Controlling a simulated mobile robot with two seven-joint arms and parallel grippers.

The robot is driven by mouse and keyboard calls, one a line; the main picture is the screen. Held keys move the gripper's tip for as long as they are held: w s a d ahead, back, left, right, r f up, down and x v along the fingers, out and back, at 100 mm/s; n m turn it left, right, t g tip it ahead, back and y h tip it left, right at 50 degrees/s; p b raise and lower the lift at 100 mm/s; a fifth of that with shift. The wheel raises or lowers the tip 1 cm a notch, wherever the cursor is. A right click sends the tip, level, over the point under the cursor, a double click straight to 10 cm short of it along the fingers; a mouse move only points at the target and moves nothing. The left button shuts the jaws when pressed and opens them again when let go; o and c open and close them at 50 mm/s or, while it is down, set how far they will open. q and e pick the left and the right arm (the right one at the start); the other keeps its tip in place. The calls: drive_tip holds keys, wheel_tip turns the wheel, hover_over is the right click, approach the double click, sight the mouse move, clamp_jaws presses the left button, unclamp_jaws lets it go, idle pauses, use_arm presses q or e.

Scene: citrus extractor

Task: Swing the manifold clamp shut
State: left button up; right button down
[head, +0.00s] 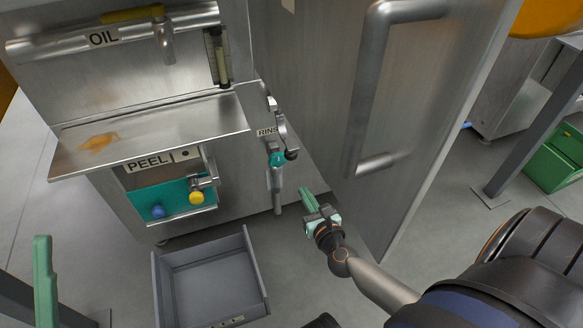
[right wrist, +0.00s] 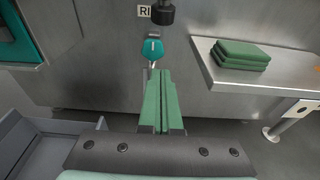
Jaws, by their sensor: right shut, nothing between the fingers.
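The rinse fitting (head: 277,158) hangs on the machine front by a label that reads RINS, with a teal part and a pipe below. In the right wrist view the knob (right wrist: 162,14) is at the top, above the teal part (right wrist: 153,50). My right gripper (head: 308,199) is shut and empty, below and right of the fitting, apart from it. A green finger of my left gripper (head: 44,270) shows at the lower left.
A large steel door with a handle (head: 360,100) stands open just right of the fitting. A grey open bin (head: 160,290) is on the floor. The PEEL opening has a latch with a yellow knob (head: 196,198). Folded green cloths (right wrist: 240,55) lie on a steel shelf.

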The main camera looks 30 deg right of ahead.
drive_tip(key=b+x, duration=0.2)
drive_tip(key=x, duration=0.7)
drive_tip(key=shift+s+a+r+p, duration=0.15)
drive_tip(key=shift+r+p, duration=0.7)
drive_tip(key=shift+r, duration=1.1)
